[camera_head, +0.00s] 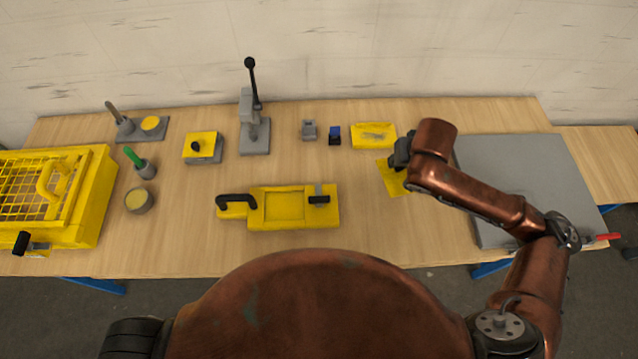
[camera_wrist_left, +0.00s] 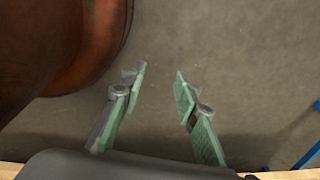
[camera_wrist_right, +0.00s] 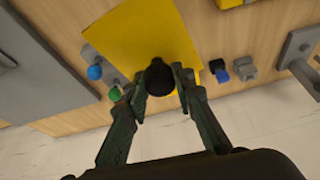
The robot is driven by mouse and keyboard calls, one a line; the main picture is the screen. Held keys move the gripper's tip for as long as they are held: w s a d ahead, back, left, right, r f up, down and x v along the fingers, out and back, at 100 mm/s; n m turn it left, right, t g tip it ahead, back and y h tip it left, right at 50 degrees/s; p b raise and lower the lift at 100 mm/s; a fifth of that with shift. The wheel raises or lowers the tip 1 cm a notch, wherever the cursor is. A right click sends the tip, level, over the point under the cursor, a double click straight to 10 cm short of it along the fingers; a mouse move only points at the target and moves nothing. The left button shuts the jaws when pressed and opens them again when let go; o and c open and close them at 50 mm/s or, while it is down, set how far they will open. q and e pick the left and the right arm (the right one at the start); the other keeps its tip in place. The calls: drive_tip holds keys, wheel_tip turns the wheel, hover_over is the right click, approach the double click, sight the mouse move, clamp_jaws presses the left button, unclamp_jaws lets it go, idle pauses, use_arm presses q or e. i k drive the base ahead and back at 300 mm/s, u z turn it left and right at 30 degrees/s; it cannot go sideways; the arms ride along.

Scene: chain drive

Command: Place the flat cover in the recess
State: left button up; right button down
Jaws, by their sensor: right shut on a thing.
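The flat cover (camera_head: 387,180) is a thin yellow plate with a black knob (camera_wrist_right: 158,78). My right gripper (camera_head: 402,154) is shut on that knob; the plate also shows in the right wrist view (camera_wrist_right: 135,38). The cover is at the right of the table, and its height above the wood is hard to tell. A yellow fixture (camera_head: 328,216) with a shallow rectangular recess (camera_head: 285,205) lies at the front middle. My left gripper (camera_wrist_left: 160,80) is open and empty over the floor.
A yellow tray (camera_head: 373,135), a small blue block (camera_head: 334,134) and a grey block (camera_head: 309,130) stand behind the fixture. A lever press (camera_head: 254,135) stands at the back. A yellow cage (camera_head: 90,210) fills the left end. A grey plate (camera_head: 525,180) lies at the right.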

sight(284, 206)
drive_tip(key=k, duration=0.45)
drive_tip(key=u, duration=2.2)
drive_tip(key=i, duration=1.4)
drive_tip(key=z, duration=2.3)
